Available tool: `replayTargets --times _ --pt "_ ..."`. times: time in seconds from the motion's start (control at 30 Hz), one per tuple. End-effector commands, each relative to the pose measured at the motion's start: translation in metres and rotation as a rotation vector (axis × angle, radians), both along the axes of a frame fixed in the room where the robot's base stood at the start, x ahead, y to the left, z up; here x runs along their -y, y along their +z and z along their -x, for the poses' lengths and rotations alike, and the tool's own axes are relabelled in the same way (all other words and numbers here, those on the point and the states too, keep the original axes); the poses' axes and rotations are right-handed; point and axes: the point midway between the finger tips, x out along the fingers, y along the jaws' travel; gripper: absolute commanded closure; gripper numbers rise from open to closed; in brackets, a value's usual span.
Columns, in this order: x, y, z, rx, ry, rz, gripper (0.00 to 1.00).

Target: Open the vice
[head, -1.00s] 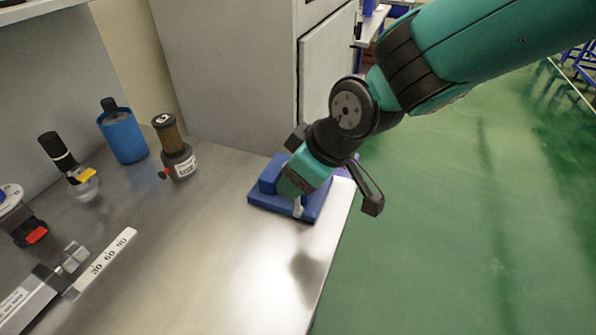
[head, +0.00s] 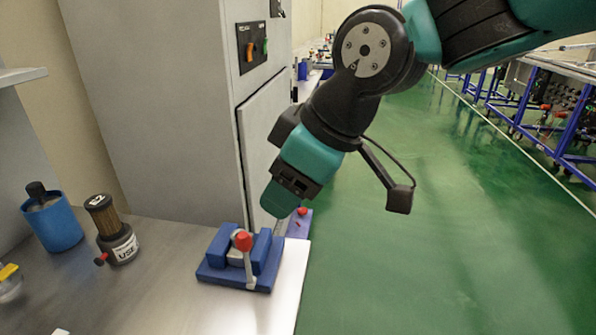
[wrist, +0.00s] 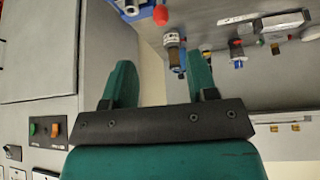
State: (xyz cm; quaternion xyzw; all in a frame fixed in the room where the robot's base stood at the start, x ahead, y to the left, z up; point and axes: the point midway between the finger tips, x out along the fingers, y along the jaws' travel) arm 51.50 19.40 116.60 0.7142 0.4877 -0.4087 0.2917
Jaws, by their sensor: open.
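The blue vice (head: 211,272) sits on the metal bench near its right edge in the head view. Its pale lever (head: 249,268) stands upright at the front and carries a red ball knob (head: 243,240). My gripper (head: 279,203) is above and to the right of the vice, pointing down, apart from the knob. In the wrist view my gripper (wrist: 162,82) has its two teal fingers spread with nothing between them. The red knob (wrist: 161,15) and part of the blue vice (wrist: 130,7) show at the top of that view, beyond the fingers.
A grey cabinet (head: 160,110) rises behind the bench (head: 150,300). Another small red knob (head: 302,211) shows behind the vice. Open green floor (head: 430,250) lies to the right.

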Motion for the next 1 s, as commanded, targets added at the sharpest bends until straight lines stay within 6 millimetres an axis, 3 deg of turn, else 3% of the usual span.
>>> replayTargets --times 0.2,0.63,0.77,0.9,1.0 --pt "0.011 0.022 0.004 0.001 -0.001 -0.001 0.47" --pt "0.019 0.022 0.007 -0.014 -0.016 0.003 0.47" --pt "0.054 0.008 0.023 -0.099 -0.119 0.018 0.47" --pt "0.104 -0.015 0.059 -0.245 -0.291 0.037 0.47" --pt "0.130 -0.030 0.086 -0.339 -0.402 0.047 0.47"
